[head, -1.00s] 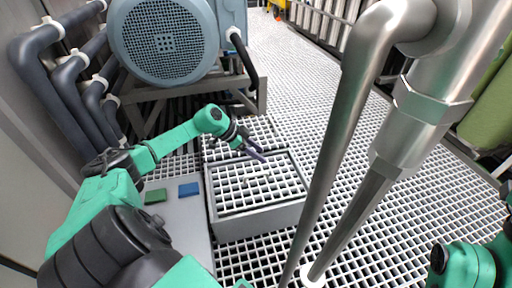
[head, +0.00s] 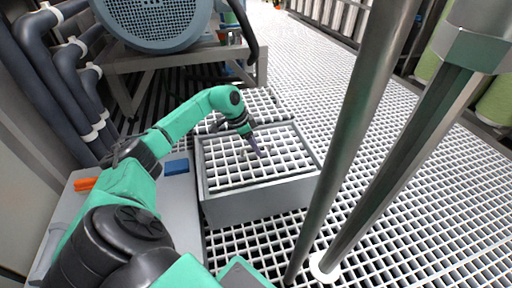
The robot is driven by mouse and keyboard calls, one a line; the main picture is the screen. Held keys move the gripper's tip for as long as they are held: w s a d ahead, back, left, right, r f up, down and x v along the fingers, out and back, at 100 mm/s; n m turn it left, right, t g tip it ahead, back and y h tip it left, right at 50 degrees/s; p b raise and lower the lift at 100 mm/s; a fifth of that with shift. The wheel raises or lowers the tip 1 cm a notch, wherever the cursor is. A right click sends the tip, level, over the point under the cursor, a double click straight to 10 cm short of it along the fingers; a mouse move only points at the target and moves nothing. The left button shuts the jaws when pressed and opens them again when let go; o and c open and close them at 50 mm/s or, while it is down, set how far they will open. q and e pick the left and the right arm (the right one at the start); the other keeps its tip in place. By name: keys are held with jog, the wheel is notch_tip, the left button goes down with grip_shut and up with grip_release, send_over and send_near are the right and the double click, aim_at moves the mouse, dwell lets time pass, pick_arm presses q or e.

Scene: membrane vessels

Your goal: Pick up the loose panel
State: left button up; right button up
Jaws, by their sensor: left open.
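A white grid panel (head: 225,174) lies within the rim of a raised grey box frame (head: 262,200) near the middle of the head view; it looks like the loose panel. My left gripper (head: 258,153) is over the panel's middle, pointing down, jaws open. I cannot tell whether its fingertips touch the grid bars. Part of the panel is hidden behind the gripper. My right gripper is not in view.
Steel pipes (head: 352,130) stand upright just right of the box. A grey bench with a blue block (head: 176,167) and an orange piece (head: 85,183) lies to the left. A blue-grey motor (head: 160,22) is behind. Open grating floor (head: 440,185) spreads right.

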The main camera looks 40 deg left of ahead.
pick_arm(q)
jog(key=shift+w+d+f, duration=0.1)
jog(key=shift+w+f, duration=0.1)
jog(key=shift+f, duration=0.5)
jog(key=shift+r, duration=0.2)
grip_shut()
dwell(0.5)
jog(key=shift+r, duration=0.1)
